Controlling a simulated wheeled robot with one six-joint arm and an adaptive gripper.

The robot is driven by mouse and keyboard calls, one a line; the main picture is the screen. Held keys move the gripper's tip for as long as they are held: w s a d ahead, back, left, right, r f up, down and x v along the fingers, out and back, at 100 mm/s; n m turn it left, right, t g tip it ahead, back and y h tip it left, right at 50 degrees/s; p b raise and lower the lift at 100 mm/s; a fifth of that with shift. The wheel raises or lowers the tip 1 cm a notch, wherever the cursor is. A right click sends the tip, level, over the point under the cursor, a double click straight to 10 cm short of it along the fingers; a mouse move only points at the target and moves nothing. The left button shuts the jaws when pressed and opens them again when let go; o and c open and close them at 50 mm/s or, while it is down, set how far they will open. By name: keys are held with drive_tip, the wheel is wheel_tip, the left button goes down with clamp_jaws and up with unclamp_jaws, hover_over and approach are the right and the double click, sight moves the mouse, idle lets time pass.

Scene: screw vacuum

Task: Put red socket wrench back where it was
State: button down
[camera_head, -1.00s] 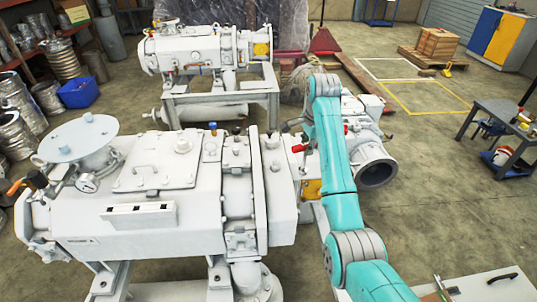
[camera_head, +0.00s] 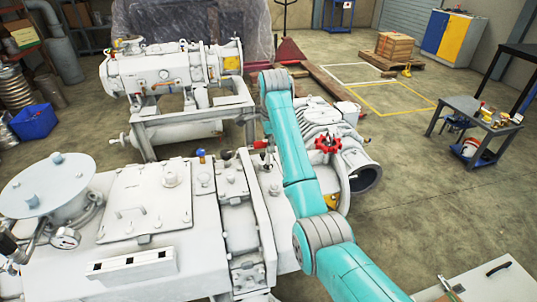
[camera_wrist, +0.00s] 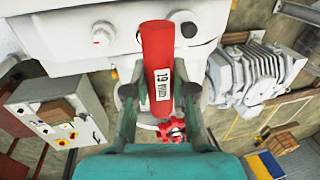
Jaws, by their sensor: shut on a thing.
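In the wrist view the red socket wrench (camera_wrist: 156,48) stands between the two fingers of my gripper (camera_wrist: 158,94), which is shut on it. Its red handle has a white label that reads 19 mm. The wrench's lower end is hidden by the fingers and the wrist. In the head view a small red part (camera_head: 261,144) beside my teal arm appears to be the wrench, above the white vacuum pump (camera_head: 128,262). The gripper is mostly hidden there. A blue-topped part (camera_head: 201,155) and a dark-topped part (camera_head: 226,156) stand on the pump, left of the wrench.
A red valve wheel (camera_head: 328,144) is right of my arm. A pressure gauge (camera_head: 65,238) and round flange (camera_head: 47,184) stand at the pump's left. A second pump (camera_head: 172,68) is behind. A grey table (camera_head: 468,108) stands right, with open floor between.

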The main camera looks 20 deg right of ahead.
sight(270, 166)
drive_tip(key=shift+f, duration=2)
drive_tip(key=c, duration=1)
unclamp_jaws()
drive_tip(key=shift+f, duration=0.15)
drive_tip(key=shift+o, duration=0.2)
